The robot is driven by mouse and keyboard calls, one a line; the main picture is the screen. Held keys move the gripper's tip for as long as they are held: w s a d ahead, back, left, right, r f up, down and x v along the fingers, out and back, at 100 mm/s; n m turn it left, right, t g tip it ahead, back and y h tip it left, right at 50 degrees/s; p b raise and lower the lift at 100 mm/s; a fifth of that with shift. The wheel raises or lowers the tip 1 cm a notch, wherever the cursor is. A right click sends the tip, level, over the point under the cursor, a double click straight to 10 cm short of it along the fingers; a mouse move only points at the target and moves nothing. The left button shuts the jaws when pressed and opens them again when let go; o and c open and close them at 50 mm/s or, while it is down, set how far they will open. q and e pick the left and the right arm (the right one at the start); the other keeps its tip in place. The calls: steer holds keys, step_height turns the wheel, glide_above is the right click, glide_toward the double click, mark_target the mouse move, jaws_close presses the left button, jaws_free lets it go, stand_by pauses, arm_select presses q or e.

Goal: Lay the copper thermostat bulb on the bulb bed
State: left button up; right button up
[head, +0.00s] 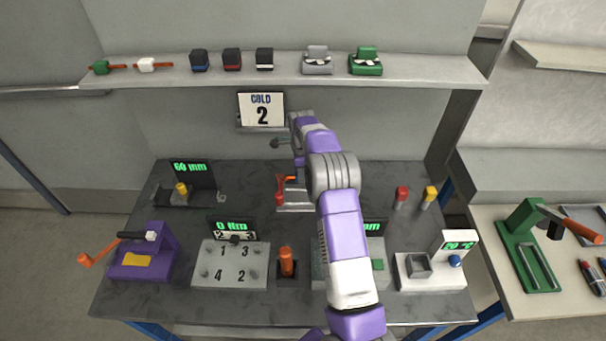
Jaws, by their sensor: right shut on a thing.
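My right arm reaches up through the middle of the head view. Its gripper (284,143) is at the far end, below the COLD 2 sign and above the back of the dark table. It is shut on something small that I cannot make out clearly. I cannot pick out the copper thermostat bulb for sure. A grey fixture (295,208) with a red upright handle and an orange lever stands just below the gripper, partly hidden by my arm. I cannot tell which fixture is the bulb bed. My left gripper is out of view.
A white station (432,283) with a 20 °C display is at the right front. A numbered plate (230,279), an orange-handled tool (286,262) and a purple crank fixture (146,262) line the front. The COLD 2 sign (262,110) is behind. My arm covers part of a display station.

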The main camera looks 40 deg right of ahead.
stand_by(0.4)
steer(key=shift+r+p, duration=0.1)
steer(key=shift+p, duration=0.2)
steer(key=shift+f+b, duration=0.95)
steer(key=shift+f, duration=1.2)
steer(key=shift+f, duration=0.1)
steer(key=shift+f+b, duration=1.2)
steer(key=shift+f, duration=1.05)
steer(key=o, duration=1.1)
step_height(320, 180, up, 8)
steer(key=shift+f+p, duration=0.15)
steer(key=shift+p, duration=0.45)
